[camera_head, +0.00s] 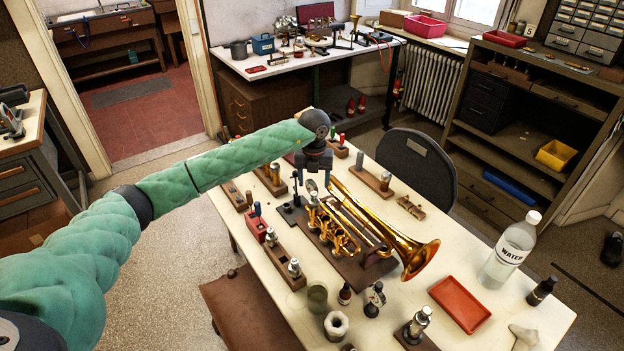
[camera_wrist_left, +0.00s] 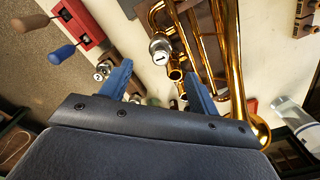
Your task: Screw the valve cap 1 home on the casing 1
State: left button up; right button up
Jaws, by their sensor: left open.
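A brass trumpet (camera_head: 412,255) lies on a dark board on the table, with its bell toward the front right. My left gripper (camera_head: 319,184) is open and points down above the trumpet's valve end. In the left wrist view its two blue fingers (camera_wrist_left: 160,72) stand apart. A round silver cap with a slot (camera_wrist_left: 160,52) shows just beyond the fingertips, at the top of a valve casing. Open brass casing ends (camera_wrist_left: 175,74) show beside it. I cannot tell which casing is number 1, or whether the cap is fully seated. My right gripper is not in view.
A wooden block with silver valves (camera_head: 283,254) stands left of the trumpet. A red tray (camera_head: 460,303), a water bottle (camera_head: 508,250) and small bottles stand at the right and front. A wooden rack (camera_head: 372,180) is behind.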

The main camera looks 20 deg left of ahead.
aim_at(314, 193)
pick_arm(q)
jog(key=n, duration=0.5)
jog(key=shift+n, duration=0.3)
jog(key=n, duration=0.6)
jog(key=shift+n, duration=0.3)
jog(key=shift+f+p, duration=1.95)
jog(key=shift+f, duration=1.95)
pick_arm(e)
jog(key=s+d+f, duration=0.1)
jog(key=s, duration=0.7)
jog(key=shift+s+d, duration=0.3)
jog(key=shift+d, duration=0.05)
